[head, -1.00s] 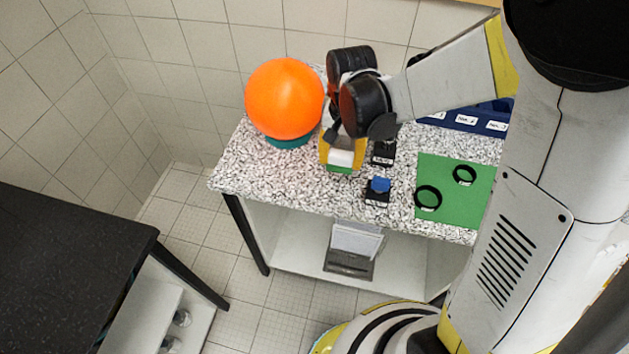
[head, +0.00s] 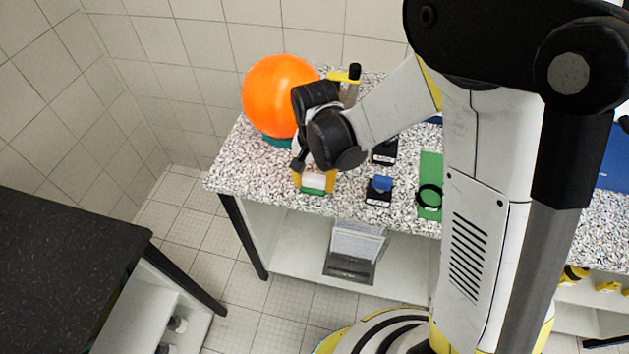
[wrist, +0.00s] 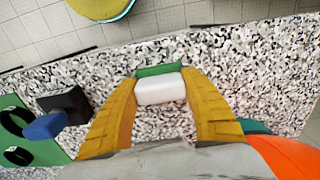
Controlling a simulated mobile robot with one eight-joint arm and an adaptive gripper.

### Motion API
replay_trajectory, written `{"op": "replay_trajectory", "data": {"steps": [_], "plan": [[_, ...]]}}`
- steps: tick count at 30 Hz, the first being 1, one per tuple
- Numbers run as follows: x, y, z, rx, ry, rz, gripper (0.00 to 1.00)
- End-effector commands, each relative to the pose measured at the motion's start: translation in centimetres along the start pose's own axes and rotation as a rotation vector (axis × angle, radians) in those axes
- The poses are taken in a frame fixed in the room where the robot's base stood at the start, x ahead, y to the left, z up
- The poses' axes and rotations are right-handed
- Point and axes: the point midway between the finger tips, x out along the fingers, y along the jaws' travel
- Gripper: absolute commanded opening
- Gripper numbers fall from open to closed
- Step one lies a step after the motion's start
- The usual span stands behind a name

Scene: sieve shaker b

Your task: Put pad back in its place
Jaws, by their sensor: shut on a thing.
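The pad, a small white block (wrist: 160,89) with a green strip (wrist: 158,70) along one side, is between the two yellow fingers of my gripper (wrist: 161,100). My gripper is shut on it. In the head view the white block (head: 313,181) shows at the tips of my gripper (head: 314,182), over the front left part of the speckled worktop (head: 232,170). I cannot tell whether it touches the worktop. A black holder with a label (head: 384,152) stands to the right, partly hidden by my arm. I cannot tell which spot belongs to the pad.
An orange ball (head: 274,95) on a teal base (head: 276,141) is behind left. A yellow-and-black tool (head: 346,76) stands behind.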

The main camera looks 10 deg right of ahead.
Motion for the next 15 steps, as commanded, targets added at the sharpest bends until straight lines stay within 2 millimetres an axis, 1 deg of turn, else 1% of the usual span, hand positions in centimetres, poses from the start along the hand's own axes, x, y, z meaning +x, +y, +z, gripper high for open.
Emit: {"op": "replay_trajectory", "data": {"steps": [2, 3, 4, 5, 13, 15], "plan": [[0.40, 0.00, -0.01, 0.000, 0.000, 0.000, 0.19], [0.31, 0.00, -0.01, 0.000, 0.000, 0.000, 0.61], [0.27, 0.00, -0.01, 0.000, 0.000, 0.000, 0.70], [0.26, 0.00, -0.01, 0.000, 0.000, 0.000, 0.73], [0.20, 0.00, -0.01, 0.000, 0.000, 0.000, 0.73], [-0.09, 0.00, -0.01, 0.000, 0.000, 0.000, 0.73]]}}
